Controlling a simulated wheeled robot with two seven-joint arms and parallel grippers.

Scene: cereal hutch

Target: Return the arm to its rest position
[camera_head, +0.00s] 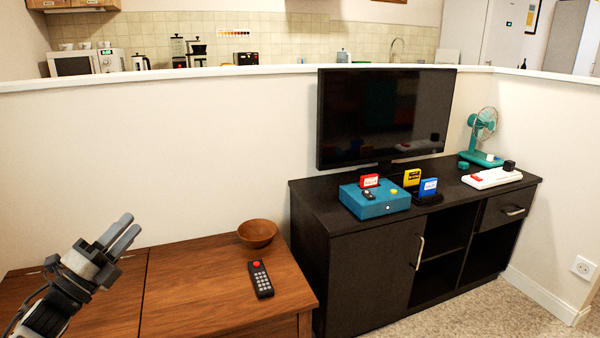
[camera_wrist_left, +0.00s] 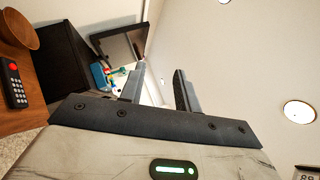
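My left gripper (camera_head: 130,224) is raised at the left of the head view, above the wooden cabinet top (camera_head: 190,291). Its fingers point up and to the right. In the left wrist view the two dark fingers (camera_wrist_left: 158,72) stand apart with nothing between them, so it is open and empty. My right gripper does not show in either view.
A wooden bowl (camera_head: 257,233) and a black remote (camera_head: 261,279) with a red button lie on the cabinet top. A black sideboard (camera_head: 365,268) stands right, bearing a television (camera_head: 383,115), teal box (camera_head: 375,205) and fan (camera_head: 483,125). A low wall (camera_head: 170,150) runs behind.

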